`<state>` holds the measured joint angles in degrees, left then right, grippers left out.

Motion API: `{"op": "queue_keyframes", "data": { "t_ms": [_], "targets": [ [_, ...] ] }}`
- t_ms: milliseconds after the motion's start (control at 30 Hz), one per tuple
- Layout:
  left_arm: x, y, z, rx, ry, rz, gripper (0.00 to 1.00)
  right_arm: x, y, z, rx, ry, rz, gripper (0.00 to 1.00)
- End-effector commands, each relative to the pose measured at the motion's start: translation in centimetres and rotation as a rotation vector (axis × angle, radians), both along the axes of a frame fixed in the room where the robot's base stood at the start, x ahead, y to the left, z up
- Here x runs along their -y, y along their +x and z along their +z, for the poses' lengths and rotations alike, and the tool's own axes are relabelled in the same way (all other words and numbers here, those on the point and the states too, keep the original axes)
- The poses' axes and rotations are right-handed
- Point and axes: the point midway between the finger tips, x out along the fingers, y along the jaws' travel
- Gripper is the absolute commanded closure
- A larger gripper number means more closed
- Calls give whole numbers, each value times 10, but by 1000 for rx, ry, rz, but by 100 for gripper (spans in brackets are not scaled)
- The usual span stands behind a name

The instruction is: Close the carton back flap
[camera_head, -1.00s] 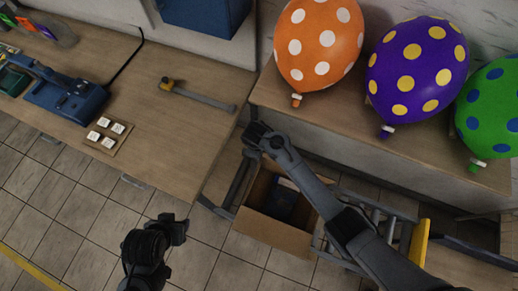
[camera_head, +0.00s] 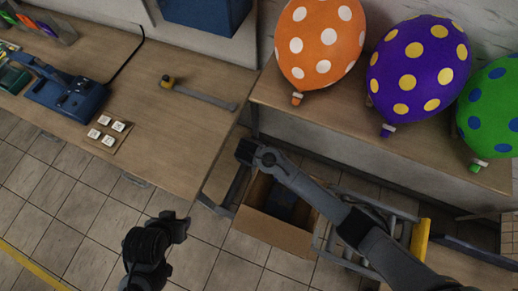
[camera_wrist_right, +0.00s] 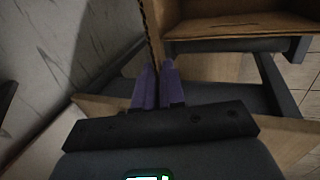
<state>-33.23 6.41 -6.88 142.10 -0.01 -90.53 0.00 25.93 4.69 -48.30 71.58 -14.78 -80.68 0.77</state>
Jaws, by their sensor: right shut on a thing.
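The brown carton (camera_head: 268,232) stands on the cart to the right of the wooden table, its top open in the head view, with a dark blue item (camera_head: 283,205) inside. My right gripper (camera_head: 245,150) is at the carton's back left. In the right wrist view its two purple fingers (camera_wrist_right: 158,85) are close together on the thin edge of a cardboard flap (camera_wrist_right: 162,30), which I take to be the back flap. In the head view my forearm hides much of the carton's back side. My left gripper (camera_head: 180,225) hangs over the floor, left of the carton; its fingers are unclear.
The wooden table (camera_head: 165,130) at left holds a blue press (camera_head: 65,95), several white tiles (camera_head: 108,132) and a bar tool (camera_head: 195,93). Orange (camera_head: 320,45), purple (camera_head: 418,75) and green (camera_head: 488,108) dotted balloons stand on the shelf (camera_head: 345,120) behind the cart (camera_head: 365,228).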

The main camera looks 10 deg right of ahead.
Motion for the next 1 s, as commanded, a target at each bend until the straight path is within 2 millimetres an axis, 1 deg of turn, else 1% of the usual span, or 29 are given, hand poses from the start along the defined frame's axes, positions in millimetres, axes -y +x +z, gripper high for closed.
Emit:
{"op": "queue_keyframes", "data": {
  "t_ms": [200,500,700,1000],
  "targets": [
    [-1,0,-15,0,4,-3,57,-7,-11,-9,140,-80,-4,100],
    [-3,0,-33,0,13,-8,57,-15,-22,-18,292,-164,-17,100],
    [-3,0,-39,0,13,-8,57,-17,-27,-22,349,-196,-23,100],
    [-2,0,-41,0,7,-4,57,-18,-29,-23,372,-211,-27,100]
  ]
}}
